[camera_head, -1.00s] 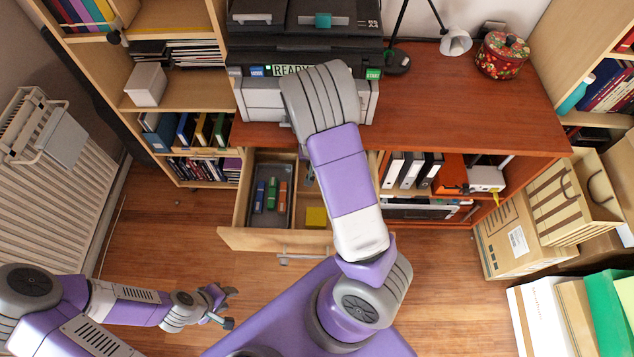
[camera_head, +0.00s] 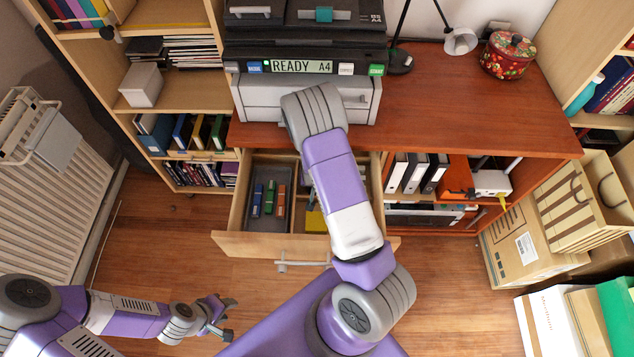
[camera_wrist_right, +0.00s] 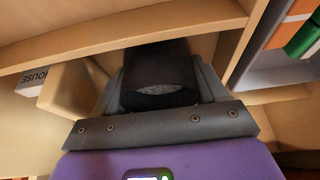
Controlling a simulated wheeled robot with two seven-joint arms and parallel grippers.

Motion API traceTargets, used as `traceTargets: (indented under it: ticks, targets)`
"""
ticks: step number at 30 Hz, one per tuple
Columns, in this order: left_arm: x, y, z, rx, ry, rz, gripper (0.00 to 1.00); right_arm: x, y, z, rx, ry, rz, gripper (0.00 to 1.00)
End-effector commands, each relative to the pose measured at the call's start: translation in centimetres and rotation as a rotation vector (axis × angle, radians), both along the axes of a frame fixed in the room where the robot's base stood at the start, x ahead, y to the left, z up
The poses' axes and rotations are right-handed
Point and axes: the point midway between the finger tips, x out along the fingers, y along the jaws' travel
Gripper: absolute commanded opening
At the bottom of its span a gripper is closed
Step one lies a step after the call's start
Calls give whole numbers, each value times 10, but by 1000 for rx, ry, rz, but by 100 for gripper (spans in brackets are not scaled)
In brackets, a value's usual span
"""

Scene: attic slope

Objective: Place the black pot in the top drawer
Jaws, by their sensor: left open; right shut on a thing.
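The black pot (camera_wrist_right: 160,72) is dark and round, with a greyish patch at its near end. My right gripper (camera_wrist_right: 158,88) is shut on it, fingers on both sides. In the head view my right arm hides the pot and that gripper. The top drawer (camera_head: 247,243) is pulled open under the desk. In the wrist view the pot is among the drawer's pale wooden walls (camera_wrist_right: 120,24); whether it touches the bottom I cannot tell. My left gripper (camera_head: 228,318) is open and empty, low over the floor at the left.
The drawer's left side holds a grey tray (camera_head: 267,222) with several coloured blocks; a yellow item (camera_head: 315,221) lies right of it. A printer (camera_head: 262,95) stands on the desk above. A patterned red pot (camera_head: 508,55) stands at the desk's right. Cardboard boxes (camera_head: 515,245) are at right.

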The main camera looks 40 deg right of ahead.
Motion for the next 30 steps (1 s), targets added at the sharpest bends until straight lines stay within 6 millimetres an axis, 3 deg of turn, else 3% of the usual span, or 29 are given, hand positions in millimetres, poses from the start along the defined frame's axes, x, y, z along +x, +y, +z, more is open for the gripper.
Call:
traceTargets:
  ticks: [9, 10, 15, 25, 30]
  targets:
    - [0, 0, -3, 0, 0, 0, 43, 1, 0, -2, 0, -2, -1, 36]
    - [0, 0, -3, 0, 0, 0, 43, 0, 0, -3, 0, -1, -1, 73]
    - [0, 0, -2, 0, 0, 0, 43, 0, 0, -2, 0, -1, -1, 97]
    - [0, 0, 1, 0, 0, 0, 43, 0, 0, 1, 0, -1, -1, 97]
    - [0, 0, 11, 0, 0, 0, 43, -5, 6, 25, -1, -3, 1, 97]
